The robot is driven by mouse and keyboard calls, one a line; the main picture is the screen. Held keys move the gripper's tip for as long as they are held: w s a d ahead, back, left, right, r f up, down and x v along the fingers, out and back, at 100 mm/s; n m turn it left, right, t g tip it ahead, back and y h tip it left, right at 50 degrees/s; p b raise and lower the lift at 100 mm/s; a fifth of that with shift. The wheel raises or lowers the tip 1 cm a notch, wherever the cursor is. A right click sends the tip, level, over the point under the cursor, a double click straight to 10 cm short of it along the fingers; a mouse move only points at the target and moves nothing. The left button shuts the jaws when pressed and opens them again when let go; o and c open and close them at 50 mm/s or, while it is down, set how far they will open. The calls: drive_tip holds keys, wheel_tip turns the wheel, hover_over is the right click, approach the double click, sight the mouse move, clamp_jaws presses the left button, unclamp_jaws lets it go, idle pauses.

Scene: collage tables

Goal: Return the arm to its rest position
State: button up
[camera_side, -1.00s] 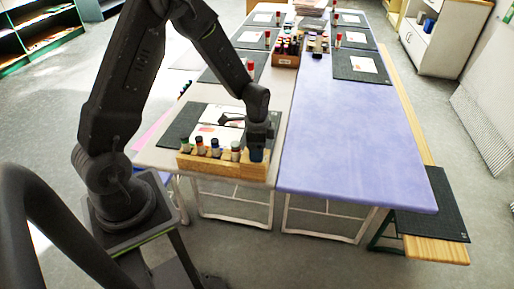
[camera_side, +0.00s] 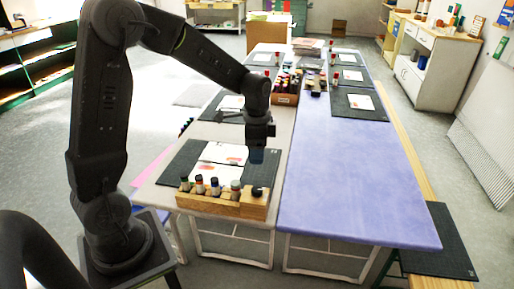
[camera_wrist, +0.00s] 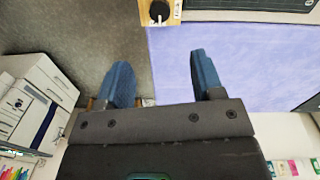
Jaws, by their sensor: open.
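My gripper (camera_side: 258,150) hangs pointing down above the near end of the grey table (camera_side: 277,160), behind and above a wooden rack (camera_side: 225,206). Its blue fingers are apart in the wrist view (camera_wrist: 160,70), with nothing between them. In the wrist view a dark round top (camera_wrist: 160,11) shows on a wooden piece at the top edge, apart from the fingers.
A dark mat (camera_side: 180,165) with white picture cards (camera_side: 222,153) lies behind the rack. The purple tabletop (camera_side: 345,190) to the right is bare in front. Another wooden box (camera_side: 285,98) of bottles and more mats stand farther back. A bench (camera_side: 425,180) runs along the right.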

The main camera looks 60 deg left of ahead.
drive_tip(key=shift+r, duration=0.25)
drive_tip(key=s+d+r+n+t, duration=0.3)
drive_tip(key=s+r, duration=0.3)
drive_tip(key=s, duration=0.2)
drive_tip(key=s+d+r+n+t, duration=0.2)
drive_tip(key=s+d+r+n, duration=0.2)
drive_tip(key=s, duration=0.5)
drive_tip(key=d+r, duration=0.1)
drive_tip(key=d, duration=0.1)
drive_tip(key=shift+s+d+r+t, duration=0.25)
drive_tip(key=shift+d+r+t, duration=0.05)
drive_tip(key=shift+r+t, duration=0.1)
idle(0.5)
